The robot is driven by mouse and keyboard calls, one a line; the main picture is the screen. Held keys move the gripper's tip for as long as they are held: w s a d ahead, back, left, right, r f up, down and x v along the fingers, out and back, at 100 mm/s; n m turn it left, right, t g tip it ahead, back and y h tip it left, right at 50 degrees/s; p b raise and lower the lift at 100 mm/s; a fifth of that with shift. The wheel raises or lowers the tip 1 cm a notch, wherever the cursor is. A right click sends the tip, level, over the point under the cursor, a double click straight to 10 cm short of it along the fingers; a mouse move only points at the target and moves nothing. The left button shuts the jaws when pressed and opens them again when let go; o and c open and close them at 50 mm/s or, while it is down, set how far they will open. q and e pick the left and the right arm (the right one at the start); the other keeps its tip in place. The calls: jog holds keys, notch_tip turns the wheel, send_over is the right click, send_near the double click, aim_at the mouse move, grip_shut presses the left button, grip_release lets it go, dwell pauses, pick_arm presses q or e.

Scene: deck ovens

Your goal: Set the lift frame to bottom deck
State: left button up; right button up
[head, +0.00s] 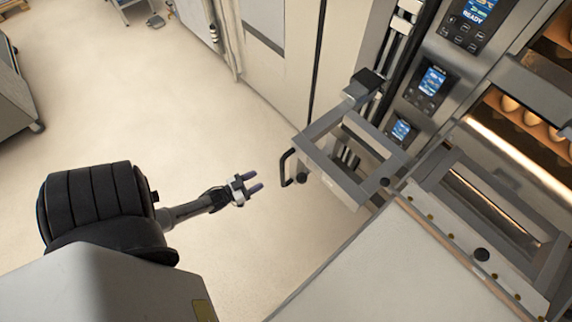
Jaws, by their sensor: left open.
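The lift frame (330,178) is a grey rectangular metal frame. It stands out in front of the ovens, right of the middle of the head view. A black loop handle (285,168) sticks out from its left side. My left gripper (256,182) is open and empty. It is just left of the handle, with its fingers pointing towards it and a small gap in the picture. The deck oven (515,140) fills the right side. The lower decks are partly hidden by the frame and a pale board. My right gripper is not in view.
A pale flat board (400,270) lies at the bottom right, beside a second metal frame (450,225) near the oven. Lit control panels (433,80) line the oven front. A grey cabinet (12,95) stands far left.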

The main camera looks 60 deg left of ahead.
pick_arm(q)
jog(key=w, duration=1.3)
jog(key=shift+w+a, duration=0.15)
jog(key=shift+w, duration=0.2)
jog(key=shift+c, duration=0.5)
grip_shut()
